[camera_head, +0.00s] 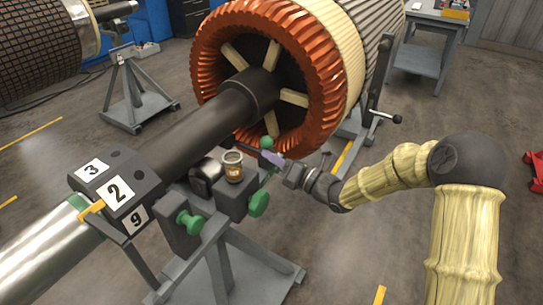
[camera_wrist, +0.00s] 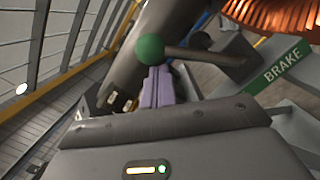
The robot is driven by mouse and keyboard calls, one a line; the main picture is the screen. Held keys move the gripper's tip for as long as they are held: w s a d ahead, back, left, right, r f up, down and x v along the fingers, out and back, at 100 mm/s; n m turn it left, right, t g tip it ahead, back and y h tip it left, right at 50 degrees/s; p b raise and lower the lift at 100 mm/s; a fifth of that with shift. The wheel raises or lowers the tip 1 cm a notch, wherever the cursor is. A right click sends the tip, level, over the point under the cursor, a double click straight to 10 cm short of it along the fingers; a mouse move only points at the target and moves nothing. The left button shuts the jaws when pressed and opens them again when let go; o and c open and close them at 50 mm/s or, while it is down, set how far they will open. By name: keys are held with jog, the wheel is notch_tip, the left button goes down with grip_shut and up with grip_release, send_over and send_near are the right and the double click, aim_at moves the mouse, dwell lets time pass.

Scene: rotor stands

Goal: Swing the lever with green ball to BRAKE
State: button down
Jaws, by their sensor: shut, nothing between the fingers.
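The lever's green ball (camera_head: 266,143) is beside the dark shaft, above the stand; it also shows in the wrist view (camera_wrist: 150,49). The lever's dark rod (camera_wrist: 200,56) runs from the ball to the right, toward a grey block. A green plate with white BRAKE lettering (camera_wrist: 283,65) lies to the right of the rod's far end. My gripper (camera_head: 272,158) is shut and empty, its lilac fingers (camera_wrist: 156,88) pointing at the ball. The fingertips are close against the ball's lower edge; I cannot tell whether they touch.
Two green knobs (camera_head: 190,222) (camera_head: 259,203) stick out from the stand's front. The dark shaft (camera_head: 190,138) and orange windings (camera_head: 325,95) lie behind. Open floor is at the lower right.

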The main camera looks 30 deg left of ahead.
jog(key=w+d+r+m+h+p, duration=0.1)
jog(key=w+r+m+p, duration=0.1)
jog(key=w+m+p, duration=0.9)
jog(key=shift+r+m+t+h+p, duration=0.3)
jog(key=shift+m+p, duration=0.3)
jog(key=shift+p, duration=2.35)
jog(key=p+v, duration=0.4)
jog(key=v, duration=0.6)
